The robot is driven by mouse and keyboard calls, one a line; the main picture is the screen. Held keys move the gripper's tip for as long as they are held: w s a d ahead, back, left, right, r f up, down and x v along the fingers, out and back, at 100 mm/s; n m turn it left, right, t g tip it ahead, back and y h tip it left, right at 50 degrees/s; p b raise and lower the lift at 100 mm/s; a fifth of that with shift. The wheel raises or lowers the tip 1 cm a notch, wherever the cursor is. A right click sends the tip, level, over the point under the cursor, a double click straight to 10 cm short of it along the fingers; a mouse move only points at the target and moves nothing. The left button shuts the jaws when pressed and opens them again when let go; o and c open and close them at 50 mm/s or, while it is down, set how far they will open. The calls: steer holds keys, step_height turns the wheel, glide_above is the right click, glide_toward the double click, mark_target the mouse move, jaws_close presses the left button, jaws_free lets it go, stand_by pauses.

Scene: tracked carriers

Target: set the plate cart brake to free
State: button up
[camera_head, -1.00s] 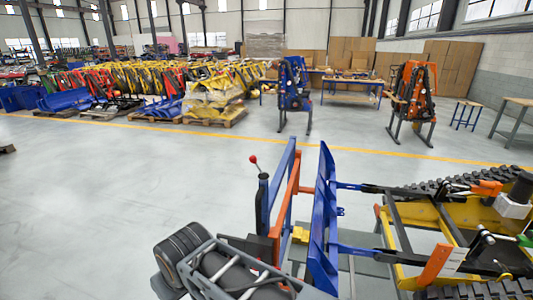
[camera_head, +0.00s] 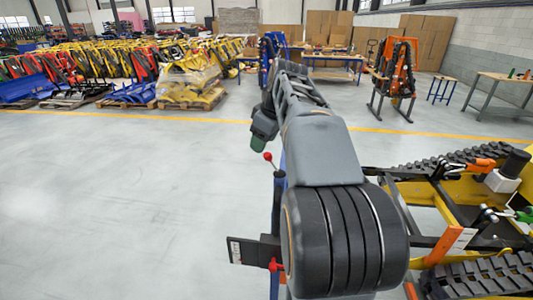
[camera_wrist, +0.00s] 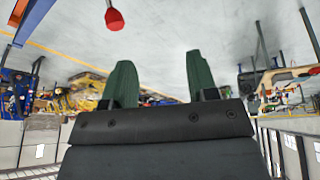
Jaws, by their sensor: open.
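The brake lever is a dark stick with a red ball knob (camera_head: 267,156), standing nearly upright with its top leaning slightly left. The same red knob (camera_wrist: 114,19) shows at the top of the wrist view, beyond the fingers. The blue frame of the plate cart (camera_head: 277,205) shows only as a narrow strip; my arm hides most of it. My gripper (camera_wrist: 160,82) is open, with two green fingers apart and nothing between them. In the head view one green fingertip (camera_head: 258,144) shows just above and left of the knob; I cannot tell the gap in depth.
A yellow tracked carrier (camera_head: 450,234) with black tracks stands close on the right. A dark flat part (camera_head: 252,250) juts out left of the cart. Pallets of yellow parts (camera_head: 190,88), an orange machine (camera_head: 397,65) and workbenches stand farther back. The floor on the left is clear.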

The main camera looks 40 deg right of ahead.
steer(key=n, duration=0.2)
glide_toward(267, 153)
steer(key=v, duration=0.3)
steer(key=p+x, duration=0.2)
steer(key=x, duration=1.1)
steer(key=shift+w+f, duration=0.1)
steer(key=shift+f, duration=0.2)
jaws_close()
